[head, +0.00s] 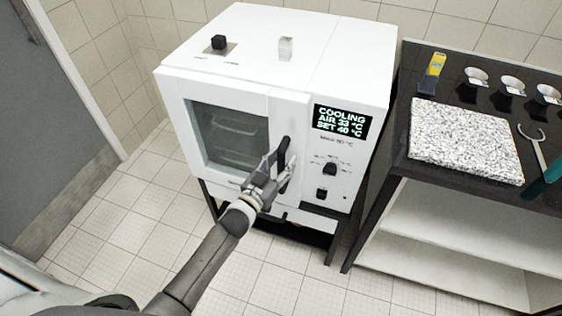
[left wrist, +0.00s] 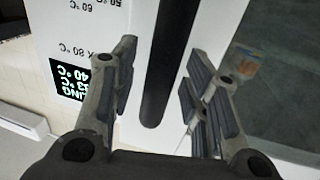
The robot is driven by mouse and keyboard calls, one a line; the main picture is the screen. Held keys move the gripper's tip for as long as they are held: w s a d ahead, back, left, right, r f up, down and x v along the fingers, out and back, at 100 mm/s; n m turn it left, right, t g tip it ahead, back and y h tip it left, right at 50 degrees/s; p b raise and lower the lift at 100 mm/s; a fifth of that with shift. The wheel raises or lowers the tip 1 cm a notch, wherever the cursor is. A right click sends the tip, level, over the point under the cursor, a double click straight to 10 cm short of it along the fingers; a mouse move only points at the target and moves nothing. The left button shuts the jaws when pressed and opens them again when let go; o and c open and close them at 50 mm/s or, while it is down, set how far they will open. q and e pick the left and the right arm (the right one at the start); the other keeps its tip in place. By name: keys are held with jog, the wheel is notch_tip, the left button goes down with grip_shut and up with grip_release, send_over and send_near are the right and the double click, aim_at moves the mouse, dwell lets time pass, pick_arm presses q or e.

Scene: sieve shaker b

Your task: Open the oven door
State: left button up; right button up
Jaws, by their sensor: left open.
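The white oven (head: 330,60) stands in the middle of the head view. Its door has a dark glass window (head: 226,135) and looks shut. A black vertical handle (head: 283,152) is on the right side of the door. My left gripper (head: 272,168) is open at the lower part of the handle. In the left wrist view the handle (left wrist: 172,60) stands between the spread fingers of the left gripper (left wrist: 160,95), with gaps on both sides. I cannot tell whether any finger touches it. My right gripper is not in view.
The oven's display (head: 341,121) reads COOLING, with knobs below it. A dark-topped bench (head: 470,190) on the right holds a speckled slab (head: 465,140), several metal scoops or cups, and a yellow item (head: 432,71). Tiled floor (head: 120,230) is clear left of the oven.

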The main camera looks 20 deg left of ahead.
pick_arm(q)
jog(key=shift+c, duration=0.3)
grip_shut()
